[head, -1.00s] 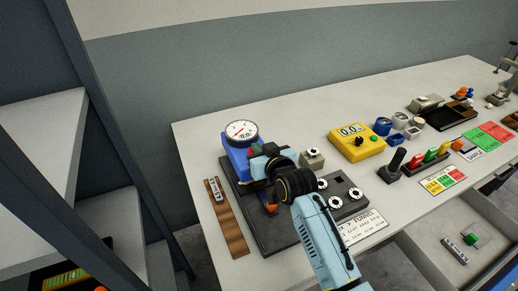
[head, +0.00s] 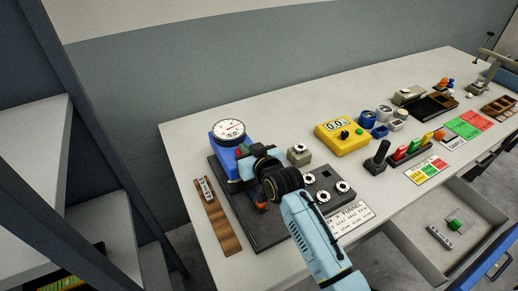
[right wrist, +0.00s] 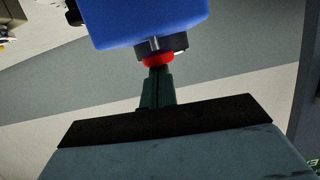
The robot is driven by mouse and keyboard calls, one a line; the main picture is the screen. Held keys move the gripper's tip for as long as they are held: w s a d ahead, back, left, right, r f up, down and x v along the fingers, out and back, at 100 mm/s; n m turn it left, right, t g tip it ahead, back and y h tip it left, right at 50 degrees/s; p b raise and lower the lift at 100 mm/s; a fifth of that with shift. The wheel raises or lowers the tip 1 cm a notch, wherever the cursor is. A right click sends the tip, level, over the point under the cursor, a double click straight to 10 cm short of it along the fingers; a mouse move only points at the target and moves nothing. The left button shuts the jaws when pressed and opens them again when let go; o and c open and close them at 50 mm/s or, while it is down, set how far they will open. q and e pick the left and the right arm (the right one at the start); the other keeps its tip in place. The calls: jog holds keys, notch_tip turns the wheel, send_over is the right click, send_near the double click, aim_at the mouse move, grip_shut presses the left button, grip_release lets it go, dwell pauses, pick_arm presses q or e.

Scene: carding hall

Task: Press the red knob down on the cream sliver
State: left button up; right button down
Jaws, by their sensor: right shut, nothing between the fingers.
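The red knob (right wrist: 159,60) shows in the right wrist view on a short grey stem at the edge of the blue gauge body (right wrist: 150,20). In the head view the blue gauge (head: 219,158) with its round white dial (head: 229,132) stands at the back of a dark base plate (head: 268,232). My right gripper (right wrist: 157,82) is shut and empty, its fingertips at the red knob. I cannot tell whether they touch it. The arm covers much of the plate in the head view. I cannot make out the cream sliver. My left gripper is out of view.
A brown wooden strip (head: 219,222) lies left of the plate. A small grey-green block (head: 299,155), a yellow meter (head: 342,136) and a black lever (head: 377,157) stand to the right. An open drawer (head: 420,262) juts out at the front right.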

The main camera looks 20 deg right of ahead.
notch_tip(320, 180, up, 3)
jog(key=shift+d+p, duration=0.1)
jog(key=shift+p, duration=1)
jog(key=shift+s+r, duration=0.25)
jog(key=v, duration=0.9)
jog(key=shift+s, duration=0.2)
jog(key=shift+f, duration=0.1)
